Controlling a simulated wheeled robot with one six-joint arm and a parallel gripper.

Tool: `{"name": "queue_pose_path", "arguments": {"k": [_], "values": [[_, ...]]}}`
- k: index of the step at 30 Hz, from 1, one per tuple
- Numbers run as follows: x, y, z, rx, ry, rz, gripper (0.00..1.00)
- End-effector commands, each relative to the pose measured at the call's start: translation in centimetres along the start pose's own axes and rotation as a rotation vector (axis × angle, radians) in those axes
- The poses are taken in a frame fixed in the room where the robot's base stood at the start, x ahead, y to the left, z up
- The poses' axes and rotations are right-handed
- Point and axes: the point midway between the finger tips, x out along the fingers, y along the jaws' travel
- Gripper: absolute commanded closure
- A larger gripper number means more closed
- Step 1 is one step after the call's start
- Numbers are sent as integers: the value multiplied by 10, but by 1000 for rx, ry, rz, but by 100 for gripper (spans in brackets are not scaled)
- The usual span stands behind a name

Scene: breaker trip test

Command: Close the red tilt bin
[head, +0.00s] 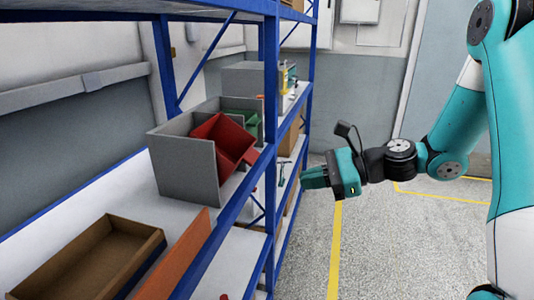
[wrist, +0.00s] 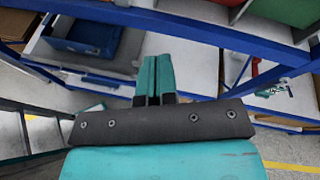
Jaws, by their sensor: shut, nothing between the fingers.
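The red tilt bin (head: 222,140) sits in a grey open-fronted housing (head: 185,168) on the blue shelf rack in the head view. It is tipped out, with its front edge leaning right, toward the shelf edge. My gripper (head: 306,178) is in the aisle to the right of the rack, apart from the bin and lower in the picture. In the wrist view its two teal fingers (wrist: 154,76) are together with nothing between them. A small red patch shows at the top edge of the wrist view; I cannot tell if it is the bin.
A green bin (head: 250,118) is behind the red one. A brown tray (head: 95,262) lies in front. The aisle floor (head: 365,240) is clear.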

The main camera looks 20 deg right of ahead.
Motion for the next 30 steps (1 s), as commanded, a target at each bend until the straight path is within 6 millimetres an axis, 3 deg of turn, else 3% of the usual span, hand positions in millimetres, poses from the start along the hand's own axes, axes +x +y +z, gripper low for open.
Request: {"name": "queue_pose_path", "arguments": {"k": [3,8,23,30], "values": [[-23,-24,-15,226,-70,-122,100],[-26,-34,-20,326,-111,-170,100],[70,-50,-10,322,-110,-162,100],[87,-62,13,320,-108,-166,100]]}}
